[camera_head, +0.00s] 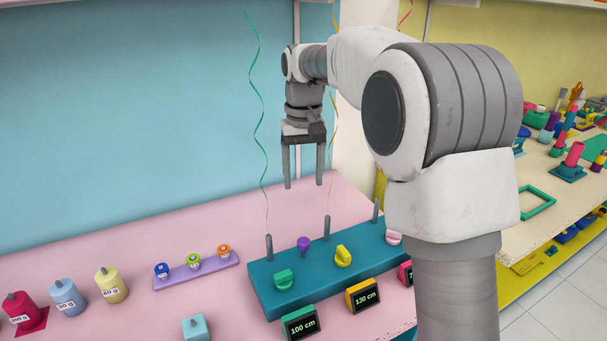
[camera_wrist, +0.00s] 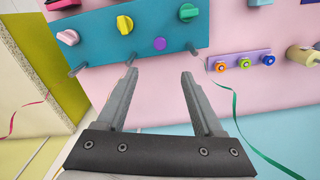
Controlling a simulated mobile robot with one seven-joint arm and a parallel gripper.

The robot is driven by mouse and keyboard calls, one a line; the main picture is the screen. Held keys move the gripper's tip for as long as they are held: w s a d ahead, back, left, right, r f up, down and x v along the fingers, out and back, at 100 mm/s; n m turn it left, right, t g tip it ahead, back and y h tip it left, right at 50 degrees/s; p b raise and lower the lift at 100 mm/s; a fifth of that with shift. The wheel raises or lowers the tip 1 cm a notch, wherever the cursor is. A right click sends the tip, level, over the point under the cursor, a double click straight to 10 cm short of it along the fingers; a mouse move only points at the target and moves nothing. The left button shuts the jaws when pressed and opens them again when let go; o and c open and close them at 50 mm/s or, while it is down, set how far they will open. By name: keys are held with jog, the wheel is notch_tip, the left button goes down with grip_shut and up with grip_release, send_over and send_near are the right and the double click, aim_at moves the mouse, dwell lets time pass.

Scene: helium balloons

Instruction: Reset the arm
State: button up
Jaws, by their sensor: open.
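My gripper (camera_head: 303,185) points straight down above the back of the teal base (camera_head: 262,293), with its two fingers apart and nothing between them. It hangs clear of the base and its grey posts. In the wrist view the open fingers (camera_wrist: 158,73) show against the teal base (camera_wrist: 105,40) and pink tabletop. My arm arches in from the right and hides part of the table's right side.
Green (camera_head: 257,110) and orange ribbons rise near my gripper from the base's posts. Green, yellow and pink knobs sit on the base. Displays (camera_head: 301,322) stand in front. A purple tray (camera_head: 197,276) and weights (camera_head: 68,297) stand left. A cluttered shelf is at right.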

jog(key=s+d+r+t, duration=0.2)
jog(key=s+d+r, duration=0.15)
jog(key=s, duration=0.35)
jog(key=s+d+r+t, duration=0.1)
jog(key=s+d+r, duration=0.25)
jog(key=s, duration=0.45)
jog(key=s+d+f+t, duration=0.1)
jog(key=s+d+f, duration=0.1)
jog(key=s, duration=0.4)
jog(key=s+d+f+m+t, duration=0.1)
jog(key=s+f, duration=0.2)
jog(key=s, duration=0.4)
jog(key=shift+s+d+f+m+t, duration=0.3)
jog(key=shift+d+f, duration=0.05)
jog(key=shift+f, duration=0.05)
jog(key=shift+d, duration=0.1)
